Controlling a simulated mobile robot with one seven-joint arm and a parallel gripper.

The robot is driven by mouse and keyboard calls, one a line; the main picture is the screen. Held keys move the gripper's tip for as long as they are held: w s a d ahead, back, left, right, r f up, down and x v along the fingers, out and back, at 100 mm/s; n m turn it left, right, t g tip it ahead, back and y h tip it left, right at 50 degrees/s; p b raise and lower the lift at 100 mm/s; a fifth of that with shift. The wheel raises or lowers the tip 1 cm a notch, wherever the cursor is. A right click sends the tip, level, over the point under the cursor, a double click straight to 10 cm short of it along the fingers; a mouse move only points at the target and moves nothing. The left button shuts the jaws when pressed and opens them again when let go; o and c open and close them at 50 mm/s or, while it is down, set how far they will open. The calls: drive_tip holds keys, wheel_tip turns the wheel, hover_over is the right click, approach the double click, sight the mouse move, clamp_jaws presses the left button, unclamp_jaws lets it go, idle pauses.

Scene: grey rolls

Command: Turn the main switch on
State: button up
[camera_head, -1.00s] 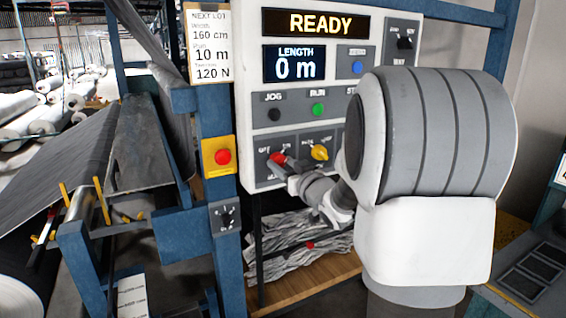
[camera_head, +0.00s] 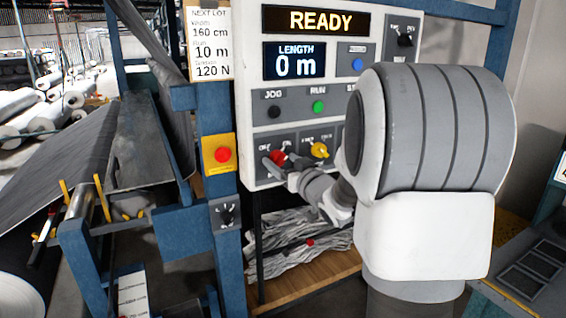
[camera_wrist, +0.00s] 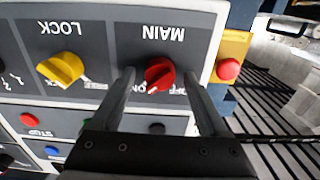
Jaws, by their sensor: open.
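The main switch (camera_wrist: 159,75) is a red rotary knob under the MAIN label, which reads upside down in the wrist view. A pale mark on the knob lies on its side towards the ON label; its exact angle is hard to tell. My gripper (camera_wrist: 160,82) is open, with one finger on each side of the knob and small gaps visible to both. In the head view the red knob (camera_head: 278,157) is partly covered by my gripper (camera_head: 281,160) at the lower left of the control panel (camera_head: 340,85). The display (camera_head: 315,21) reads READY.
A yellow lock knob (camera_head: 319,150) sits right of the main switch. A red button on a yellow box (camera_head: 222,155) is to its left. Above are a black JOG button (camera_head: 274,112) and a green RUN button (camera_head: 319,107). A blue post (camera_head: 205,190) stands at left.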

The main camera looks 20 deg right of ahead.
drive_tip(key=s, duration=1.7)
drive_tip(key=shift+s+d, duration=0.25)
drive_tip(key=shift+d, duration=0.05)
